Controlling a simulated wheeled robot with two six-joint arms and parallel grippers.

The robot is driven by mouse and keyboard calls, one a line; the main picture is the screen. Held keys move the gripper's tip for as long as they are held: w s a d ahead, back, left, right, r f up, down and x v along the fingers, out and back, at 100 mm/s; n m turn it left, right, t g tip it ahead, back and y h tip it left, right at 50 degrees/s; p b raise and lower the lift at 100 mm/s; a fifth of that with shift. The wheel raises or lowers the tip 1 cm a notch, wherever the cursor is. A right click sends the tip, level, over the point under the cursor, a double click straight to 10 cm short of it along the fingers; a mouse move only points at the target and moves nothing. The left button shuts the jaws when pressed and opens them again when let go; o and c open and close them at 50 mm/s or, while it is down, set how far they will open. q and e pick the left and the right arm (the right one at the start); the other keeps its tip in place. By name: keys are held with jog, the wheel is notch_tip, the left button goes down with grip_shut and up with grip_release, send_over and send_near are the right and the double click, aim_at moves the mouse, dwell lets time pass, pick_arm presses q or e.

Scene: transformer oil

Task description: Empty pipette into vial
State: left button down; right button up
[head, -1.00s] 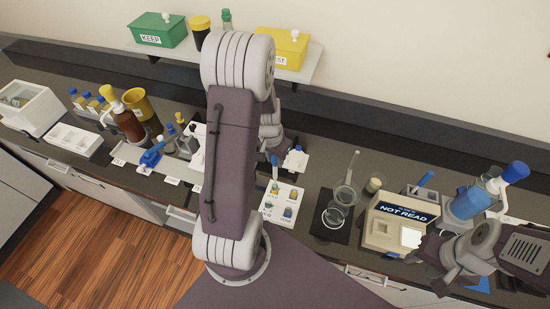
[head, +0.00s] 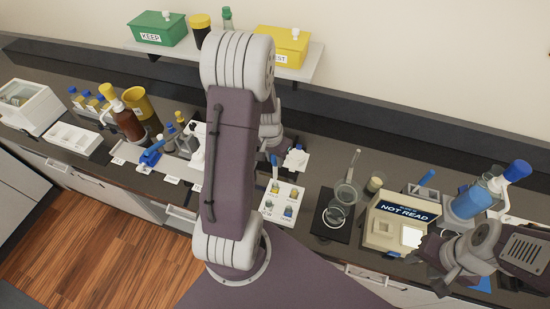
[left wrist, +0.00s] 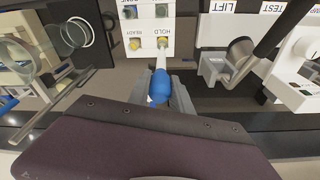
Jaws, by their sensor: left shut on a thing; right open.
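My left gripper (left wrist: 160,95) is shut on the blue bulb of a pipette (left wrist: 158,87). The pipette's pale stem points at a yellow vial (left wrist: 163,42) in the spot marked HOLD on a white rack (left wrist: 147,28). The tip is at or just over this vial; I cannot tell whether it is inside, or how much liquid it holds. In the head view, the pipette (head: 274,160) stands over the back of the rack (head: 270,219), and my arm hides most of the left gripper. Another yellow vial (left wrist: 135,44) stands at READY. My right gripper (head: 432,262) is open at the right.
A beige instrument (head: 384,236) reading NOT READ stands right of the rack. A black pad with glass dishes (head: 333,217) lies between them. A blue-capped bottle (head: 467,202) is farther right. A brown bottle (head: 127,123) and a yellow cup (head: 138,103) stand at the left.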

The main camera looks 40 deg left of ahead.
pick_arm(q)
jog(key=shift+r+p, duration=0.85)
jog(key=shift+r, duration=0.2)
notch_tip(320, 180, up, 4)
jog(key=p, duration=0.3)
jog(key=shift+r+p, duration=0.15)
jog(key=shift+p, duration=0.15)
jog(key=shift+f, duration=0.2)
